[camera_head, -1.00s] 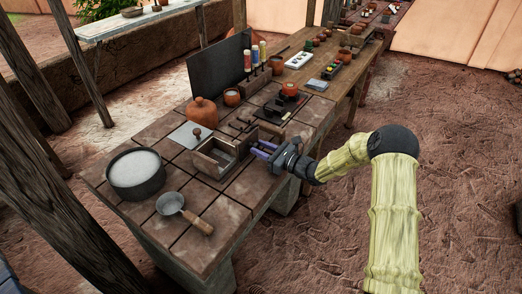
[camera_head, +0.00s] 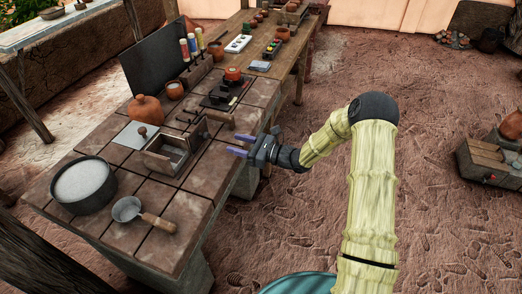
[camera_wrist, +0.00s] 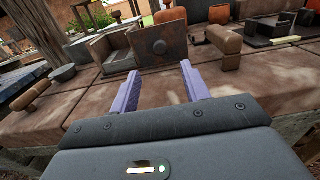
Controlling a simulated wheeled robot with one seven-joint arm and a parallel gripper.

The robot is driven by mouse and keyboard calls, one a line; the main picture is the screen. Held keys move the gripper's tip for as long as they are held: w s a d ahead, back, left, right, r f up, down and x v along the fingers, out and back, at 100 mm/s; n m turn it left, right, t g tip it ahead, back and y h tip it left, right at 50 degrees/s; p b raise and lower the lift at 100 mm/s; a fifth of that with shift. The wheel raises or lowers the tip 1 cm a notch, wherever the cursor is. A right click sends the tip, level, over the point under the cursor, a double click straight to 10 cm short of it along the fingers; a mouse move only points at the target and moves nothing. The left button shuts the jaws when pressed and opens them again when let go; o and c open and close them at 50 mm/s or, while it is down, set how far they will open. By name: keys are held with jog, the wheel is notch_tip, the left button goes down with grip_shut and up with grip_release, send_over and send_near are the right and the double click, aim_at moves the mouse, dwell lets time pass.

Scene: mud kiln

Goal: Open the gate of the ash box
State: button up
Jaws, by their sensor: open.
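The ash box (camera_head: 158,162) is a small, open-topped box on the tiled table in the head view. A rusty metal panel with a round knob, seemingly its gate (camera_wrist: 172,36), stands upright ahead in the wrist view. Left of it, a box wall (camera_wrist: 101,48) and part of the interior show, with a gap between wall and panel. I cannot tell how far the gate is swung. My gripper (camera_head: 240,145) is open and empty, right of the box near the table edge and apart from it. Its two purple fingers (camera_wrist: 159,88) point toward the panel.
A pan of pale ash (camera_head: 84,180) and a ladle (camera_head: 127,209) are left of and nearer than the box. A flat plate with a knob (camera_head: 133,136) and a lidded clay pot (camera_head: 145,109) lie behind. A wooden handle (camera_wrist: 225,39) is right of the panel.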

jog(key=v, duration=0.8)
jog(key=s+a+n+g+h, duration=0.2)
jog(key=s+n+g, duration=0.3)
jog(key=s, duration=0.2)
jog(key=s+d+r+n+g+h, duration=0.25)
jog(key=s+d+n+h, duration=0.55)
jog(key=s+n+h, duration=0.45)
jog(key=s+d+r+n+t+h, duration=0.2)
jog(key=s+d+r+n+t, duration=0.15)
jog(key=d+n, duration=0.2)
jog(key=w+r+p+v, duration=0.1)
jog(key=w+p+v, duration=0.2)
jog(key=p+v, duration=1.1)
jog(key=shift+w+d+m, duration=0.2)
jog(key=shift+m, duration=0.1)
